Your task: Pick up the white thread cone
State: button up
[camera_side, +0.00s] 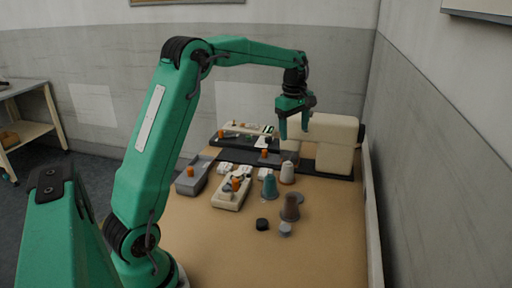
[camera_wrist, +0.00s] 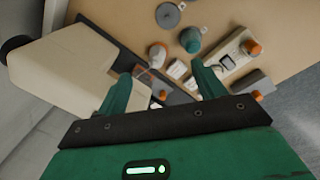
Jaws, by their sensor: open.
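The white thread cone (camera_side: 287,173) stands upright on the table in the side view, in front of the sewing machine and just right of a teal cone (camera_side: 270,187). In the wrist view the white cone (camera_wrist: 157,54) shows just beyond and between the fingertips, with the teal cone (camera_wrist: 190,40) close to its right. My gripper (camera_side: 294,134) is open and empty, pointing down, well above the white cone. Its two fingers (camera_wrist: 166,66) are spread apart in the wrist view.
The cream sewing machine (camera_side: 335,135) stands close behind and right of my gripper; it fills the left of the wrist view (camera_wrist: 60,75). The table front is clear.

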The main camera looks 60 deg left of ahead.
jog(key=w+a+f+n, duration=0.1)
jog(key=a+f, duration=0.1)
jog(key=w+a+f+n, duration=0.1)
jog(key=a+f+n, duration=0.1)
jog(key=f, duration=0.1)
jog(key=w+a+f+n+g, duration=0.1)
jog(key=w+a+f+n, duration=0.1)
jog(key=a, duration=0.1)
jog(key=shift+f, duration=0.35)
jog(key=shift+f, duration=0.1)
send_over(289, 162)
jog(key=shift+s+f, duration=0.1)
jog(key=shift+f, duration=2.25)
jog(key=shift+f, duration=3.55)
